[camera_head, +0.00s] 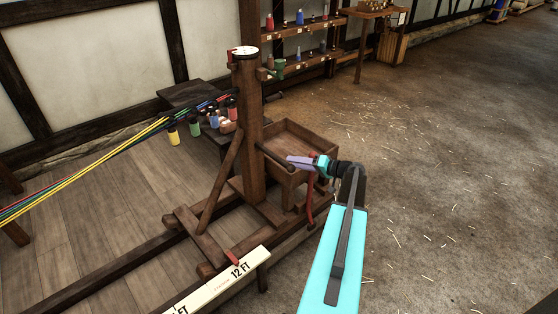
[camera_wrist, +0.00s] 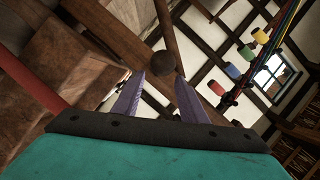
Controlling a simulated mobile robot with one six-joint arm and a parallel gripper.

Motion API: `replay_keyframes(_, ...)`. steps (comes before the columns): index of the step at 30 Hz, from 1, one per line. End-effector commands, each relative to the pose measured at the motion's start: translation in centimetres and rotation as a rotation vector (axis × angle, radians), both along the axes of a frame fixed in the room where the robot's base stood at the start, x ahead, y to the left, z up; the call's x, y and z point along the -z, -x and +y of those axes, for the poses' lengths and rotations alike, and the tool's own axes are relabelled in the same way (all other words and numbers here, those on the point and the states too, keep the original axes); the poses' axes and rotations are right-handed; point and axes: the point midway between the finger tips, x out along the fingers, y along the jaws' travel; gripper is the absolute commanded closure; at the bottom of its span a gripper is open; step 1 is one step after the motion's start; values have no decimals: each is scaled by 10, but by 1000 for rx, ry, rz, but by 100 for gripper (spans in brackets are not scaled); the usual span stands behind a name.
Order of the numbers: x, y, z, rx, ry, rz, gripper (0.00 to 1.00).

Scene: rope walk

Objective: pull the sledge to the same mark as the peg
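The sledge is a dark wooden frame with a tall post (camera_head: 248,120) and a box behind it, standing on long rails. A red pointer (camera_head: 232,258) at its foot lies by the 12 FT mark of a white scale board (camera_head: 222,284). A dark round handle bar (camera_head: 274,156) sticks out from the post. My gripper (camera_head: 298,162) is at the bar's free end. In the wrist view, the bar's round end (camera_wrist: 162,65) shows between and beyond the two parted purple fingers. I cannot make out a peg on the visible part of the scale.
Coloured strands (camera_head: 110,146) run from the post to the left. Small coloured weights (camera_head: 213,119) hang beside it. The sledge's box (camera_head: 309,140) holds a flat floor. Shelves (camera_head: 300,65) stand behind. The straw-strewn floor (camera_head: 450,200) at the right is clear.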

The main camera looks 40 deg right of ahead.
Motion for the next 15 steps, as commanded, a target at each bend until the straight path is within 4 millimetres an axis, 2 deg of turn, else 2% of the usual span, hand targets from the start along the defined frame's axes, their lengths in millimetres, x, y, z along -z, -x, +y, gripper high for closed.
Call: replay_keyframes(15, 15, -68, 17, 0, 0, 0, 61)
